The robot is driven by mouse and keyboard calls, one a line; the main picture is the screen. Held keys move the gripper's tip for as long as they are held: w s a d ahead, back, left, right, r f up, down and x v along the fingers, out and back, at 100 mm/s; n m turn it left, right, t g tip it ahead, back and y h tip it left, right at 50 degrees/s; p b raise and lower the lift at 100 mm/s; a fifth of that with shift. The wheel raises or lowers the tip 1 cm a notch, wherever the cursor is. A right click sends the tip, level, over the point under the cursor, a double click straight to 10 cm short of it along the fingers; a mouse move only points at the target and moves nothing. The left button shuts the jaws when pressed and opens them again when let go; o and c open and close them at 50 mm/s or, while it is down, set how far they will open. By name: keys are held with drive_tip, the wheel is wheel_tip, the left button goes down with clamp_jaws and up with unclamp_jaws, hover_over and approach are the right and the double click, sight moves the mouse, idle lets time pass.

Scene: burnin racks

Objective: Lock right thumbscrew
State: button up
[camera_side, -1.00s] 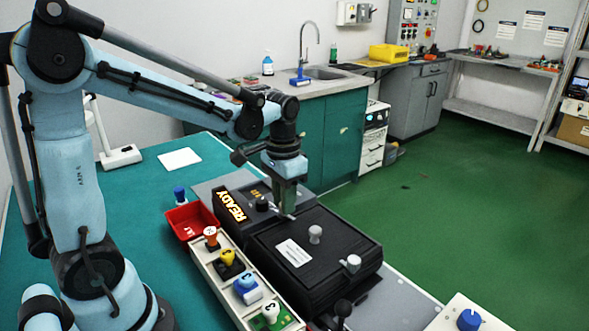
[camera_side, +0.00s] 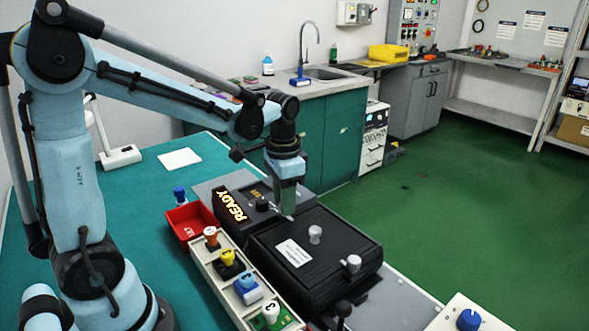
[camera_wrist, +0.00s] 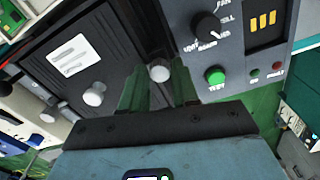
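My gripper (camera_wrist: 158,82) points down over the end of the black lidded box (camera_side: 325,258) nearest the control panel. Its two green fingers are apart, one on each side of a light grey thumbscrew (camera_wrist: 159,70) in the wrist view. The fingers look open, with the knob between them; I cannot tell if they touch it. In the side view my gripper (camera_side: 287,207) largely hides this thumbscrew. A grey knob (camera_side: 315,234) stands at the lid's middle, and another thumbscrew (camera_side: 350,264) sits at the lid's far end from the gripper. A white label (camera_wrist: 68,53) is on the lid.
The control panel with a lit READY sign (camera_side: 231,205), a black dial (camera_wrist: 207,27) and a green button (camera_wrist: 215,75) adjoins the box. A black lever (camera_side: 342,310) rises at the front.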

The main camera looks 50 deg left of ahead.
drive_tip(key=shift+o, duration=1.4)
wheel_tip(320, 180, up, 12)
drive_tip(key=shift+s, duration=0.1)
drive_tip(key=s+d+f+t, duration=0.1)
drive_tip(key=s+f+t, duration=0.1)
drive_tip(key=s+d+f+n+t, duration=0.1)
drive_tip(key=d+f+t, duration=0.1)
drive_tip(key=s+d+f+n+t, duration=0.1)
drive_tip(key=s+f+t, duration=0.1)
drive_tip(key=f, duration=0.1)
drive_tip(key=shift+s+d, duration=0.25)
drive_tip(key=shift+s, duration=0.1)
drive_tip(key=shift+s+d+f+n+t, duration=0.25)
drive_tip(key=shift+f+n+t, duration=0.15)
drive_tip(key=shift+f+t, duration=0.15)
